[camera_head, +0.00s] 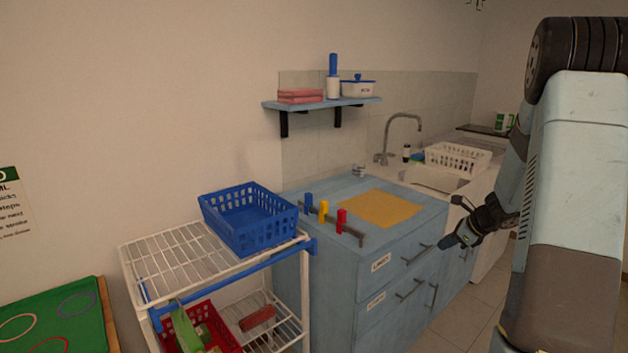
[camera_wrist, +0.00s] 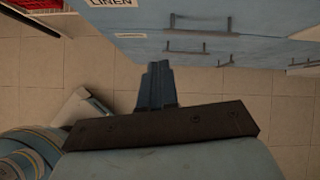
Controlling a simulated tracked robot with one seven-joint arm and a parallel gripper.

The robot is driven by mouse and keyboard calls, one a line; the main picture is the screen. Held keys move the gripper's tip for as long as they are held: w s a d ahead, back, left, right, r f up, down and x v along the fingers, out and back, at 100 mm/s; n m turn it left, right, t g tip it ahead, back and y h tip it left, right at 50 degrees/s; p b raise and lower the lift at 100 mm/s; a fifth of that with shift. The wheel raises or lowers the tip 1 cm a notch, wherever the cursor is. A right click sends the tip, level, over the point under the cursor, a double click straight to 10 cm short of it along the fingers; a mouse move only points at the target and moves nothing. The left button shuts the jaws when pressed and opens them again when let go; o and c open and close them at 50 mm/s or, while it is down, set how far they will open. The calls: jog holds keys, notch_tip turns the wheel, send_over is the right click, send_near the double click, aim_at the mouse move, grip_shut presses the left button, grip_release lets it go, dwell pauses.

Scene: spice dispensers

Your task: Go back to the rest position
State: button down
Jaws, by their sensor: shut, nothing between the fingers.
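My gripper (camera_head: 447,242) shows at the right in the head view, in front of the blue cabinet's drawers and apart from them. Its fingers are shut with nothing between them. In the wrist view the closed fingers (camera_wrist: 157,86) point toward the cabinet front, over the tiled floor. My arm fills the right side of the head view. Blue, yellow and red dispensers (camera_head: 323,211) stand in a dark rack on the cabinet top, to the left of my gripper.
The blue cabinet (camera_head: 385,288) has drawers with handles. A yellow mat (camera_head: 377,208) lies on its top. A white wire cart (camera_head: 175,262) with a blue basket (camera_head: 248,232) stands at left. A white dish rack (camera_head: 458,158) is by the sink. Tiled floor (camera_head: 455,333) is open before the cabinet.

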jog(key=s+a+r+n+g, duration=0.2)
jog(key=s+a+r+n, duration=1.1)
jog(key=a+r, duration=0.4)
jog(key=s+a+r+n+t+h, duration=0.1)
jog(key=s+r+n, duration=0.3)
jog(key=s, duration=0.6)
jog(key=s+a+r+n+h, duration=0.1)
jog(key=s+r+n+h, duration=0.2)
jog(key=s+n, duration=0.6)
jog(key=shift+s+a+r+t+h, duration=0.25)
jog(key=shift+s+r+t+h, duration=0.2)
jog(key=shift+s, duration=0.35)
